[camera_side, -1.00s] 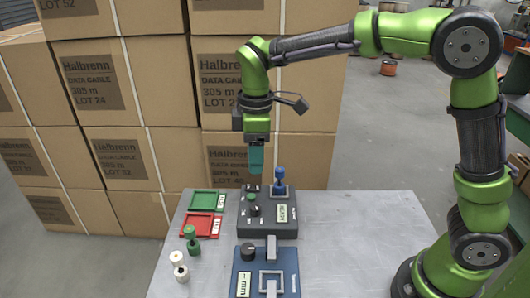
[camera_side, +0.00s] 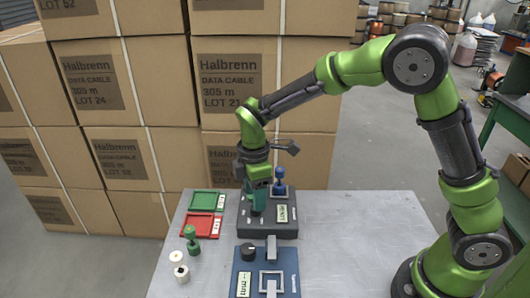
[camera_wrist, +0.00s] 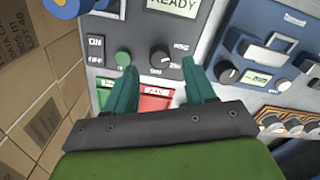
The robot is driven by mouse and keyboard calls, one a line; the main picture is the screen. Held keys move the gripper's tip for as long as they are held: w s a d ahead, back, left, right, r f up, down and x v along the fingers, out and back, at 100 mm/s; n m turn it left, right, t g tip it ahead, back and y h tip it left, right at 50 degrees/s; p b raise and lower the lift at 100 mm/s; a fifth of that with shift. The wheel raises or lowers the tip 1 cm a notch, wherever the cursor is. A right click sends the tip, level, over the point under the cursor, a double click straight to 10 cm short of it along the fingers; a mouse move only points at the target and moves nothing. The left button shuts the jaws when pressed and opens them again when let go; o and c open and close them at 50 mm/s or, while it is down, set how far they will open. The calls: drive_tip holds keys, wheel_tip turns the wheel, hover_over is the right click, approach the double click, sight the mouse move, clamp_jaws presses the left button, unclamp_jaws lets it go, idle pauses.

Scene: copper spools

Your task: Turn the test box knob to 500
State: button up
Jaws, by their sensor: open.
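The test box (camera_side: 285,228) is a dark grey box on the table; its face fills the middle of the wrist view (camera_wrist: 135,25), with a display reading READY. Its dark round knob (camera_wrist: 160,58) has a light pointer mark and small scale numbers, too small to read surely. My gripper (camera_side: 257,212) is low over the box. In the wrist view its teal fingers (camera_wrist: 160,66) are apart, one on each side of the knob. Contact with the knob cannot be told. The side view hides the knob behind my gripper.
A blue-topped piece (camera_side: 280,178) stands at the box's back. A blue meter (camera_side: 245,275) with its own black knob (camera_side: 249,252) is in front. Green (camera_side: 190,201) and red (camera_side: 184,225) trays and small spools (camera_side: 191,238) are left.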

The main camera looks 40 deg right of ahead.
drive_tip(key=shift+f, duration=1.9)
clamp_jaws()
